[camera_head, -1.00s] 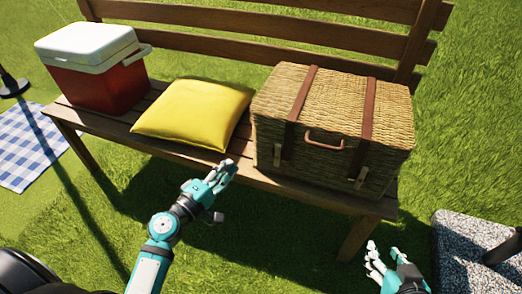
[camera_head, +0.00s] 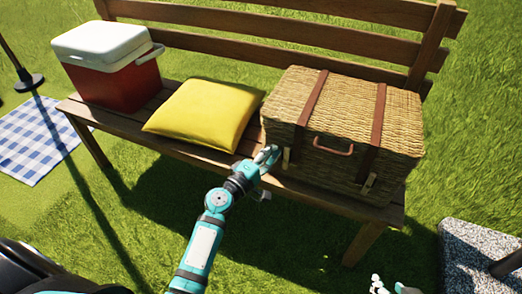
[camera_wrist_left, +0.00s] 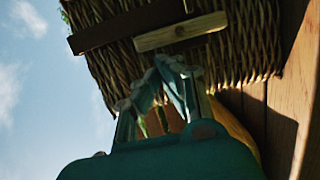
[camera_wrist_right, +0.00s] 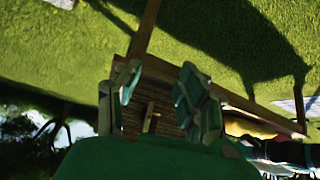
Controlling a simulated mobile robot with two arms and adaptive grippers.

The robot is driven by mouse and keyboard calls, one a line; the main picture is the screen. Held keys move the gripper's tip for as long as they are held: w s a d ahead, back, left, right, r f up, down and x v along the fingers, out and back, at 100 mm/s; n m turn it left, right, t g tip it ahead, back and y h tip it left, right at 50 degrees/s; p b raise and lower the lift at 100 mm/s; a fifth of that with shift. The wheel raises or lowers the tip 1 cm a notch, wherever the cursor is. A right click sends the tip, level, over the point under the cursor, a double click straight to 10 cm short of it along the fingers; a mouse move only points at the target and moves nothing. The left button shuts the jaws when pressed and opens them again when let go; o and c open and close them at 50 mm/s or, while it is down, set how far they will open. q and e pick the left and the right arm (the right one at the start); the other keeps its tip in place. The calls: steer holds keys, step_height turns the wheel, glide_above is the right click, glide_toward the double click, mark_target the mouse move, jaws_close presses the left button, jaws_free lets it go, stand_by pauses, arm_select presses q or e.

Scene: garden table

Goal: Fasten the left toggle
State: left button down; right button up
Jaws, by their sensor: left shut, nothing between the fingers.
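The wicker basket (camera_head: 330,145) stands on the right part of the bench with its lid down. The left toggle (camera_head: 285,159), a small pale wooden bar, hangs at the front below the left leather strap (camera_head: 310,98). The toggle also shows close up in the left wrist view (camera_wrist_left: 180,31), lengthwise with the dark strap. My left gripper (camera_head: 271,153) is shut and empty just left of the toggle. Its fingertips (camera_wrist_left: 172,65) appear just short of the toggle; contact is unclear. My right gripper (camera_wrist_right: 155,85) is open and empty, low in front of the bench.
The right toggle (camera_head: 368,183) hangs below the right strap, with a handle (camera_head: 333,146) between the straps. A yellow cushion (camera_head: 203,113) and a red cooler (camera_head: 115,80) stand left on the bench (camera_head: 150,142). A speckled stone block (camera_head: 470,260) is at the right.

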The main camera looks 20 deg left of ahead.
stand_by(0.4)
arm_select(q)
steer(key=shift+d+r+m+p, duration=0.15)
steer(key=shift+m+p, duration=0.3)
steer(key=shift+m, duration=0.05)
steer(key=shift+d+r+m+p, duration=0.15)
steer(key=shift+r+m+p, duration=0.05)
steer(key=shift+m+p, duration=0.25)
steer(key=shift+g, duration=0.3)
arm_select(e)
steer(key=s+d+f+g+h, duration=0.1)
steer(key=s+d+f+g, duration=0.1)
steer(key=s+g, duration=0.2)
steer(key=s, duration=0.3)
steer(key=shift+s+d, duration=0.2)
steer(key=shift+s, duration=0.15)
